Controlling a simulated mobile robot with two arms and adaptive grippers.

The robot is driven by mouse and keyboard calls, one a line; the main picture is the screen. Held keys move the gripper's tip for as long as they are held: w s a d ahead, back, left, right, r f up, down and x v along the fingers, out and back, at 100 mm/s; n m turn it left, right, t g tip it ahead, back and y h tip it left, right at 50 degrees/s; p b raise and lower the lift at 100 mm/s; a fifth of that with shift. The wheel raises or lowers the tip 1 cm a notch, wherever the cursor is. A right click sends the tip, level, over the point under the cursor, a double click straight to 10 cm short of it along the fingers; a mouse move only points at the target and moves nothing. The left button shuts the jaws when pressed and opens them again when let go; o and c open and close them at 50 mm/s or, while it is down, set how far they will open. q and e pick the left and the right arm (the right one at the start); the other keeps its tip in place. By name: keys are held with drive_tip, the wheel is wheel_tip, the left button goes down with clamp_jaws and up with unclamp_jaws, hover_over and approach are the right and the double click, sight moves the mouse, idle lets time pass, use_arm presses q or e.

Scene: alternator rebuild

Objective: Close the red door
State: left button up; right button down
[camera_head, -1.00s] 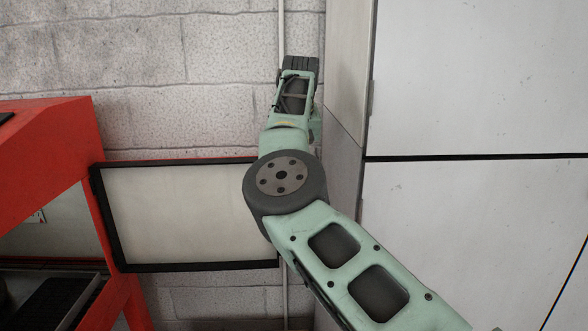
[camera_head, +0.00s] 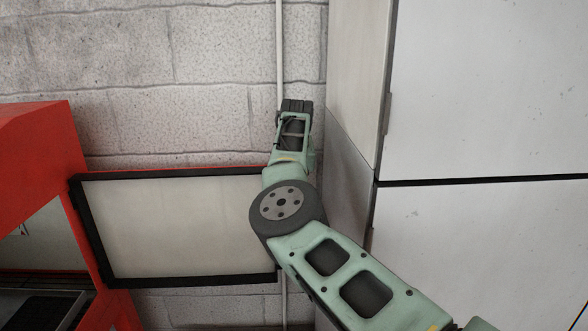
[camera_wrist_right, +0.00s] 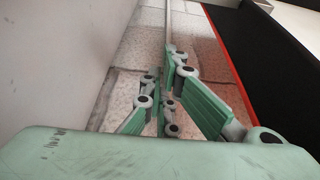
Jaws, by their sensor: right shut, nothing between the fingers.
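The red door (camera_head: 180,228) stands open, swung out to the right of the red cabinet (camera_head: 40,150). Its pale inner panel has a black frame, with a thin red edge along the top. My right arm comes in from the lower right and overlaps the door's free end. My right gripper (camera_head: 297,106) is beyond the door's top edge in the picture, in front of the block wall. In the right wrist view its fingers (camera_wrist_right: 168,102) are shut and empty. The door's black frame and red edge (camera_wrist_right: 232,62) run close beside them on the right. My left gripper is out of view.
A tall white cabinet (camera_head: 480,90) stands on the right, close to my right arm. A grey block wall (camera_head: 200,60) with a thin vertical pipe (camera_head: 280,50) is behind. The gap between door and white cabinet is narrow.

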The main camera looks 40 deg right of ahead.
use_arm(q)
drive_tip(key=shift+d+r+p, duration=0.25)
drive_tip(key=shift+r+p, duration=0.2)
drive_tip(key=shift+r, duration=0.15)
use_arm(e)
drive_tip(key=s, duration=0.1)
drive_tip(key=s+a, duration=0.2)
drive_tip(key=shift+s+r, duration=0.2)
drive_tip(key=shift+s, duration=0.15)
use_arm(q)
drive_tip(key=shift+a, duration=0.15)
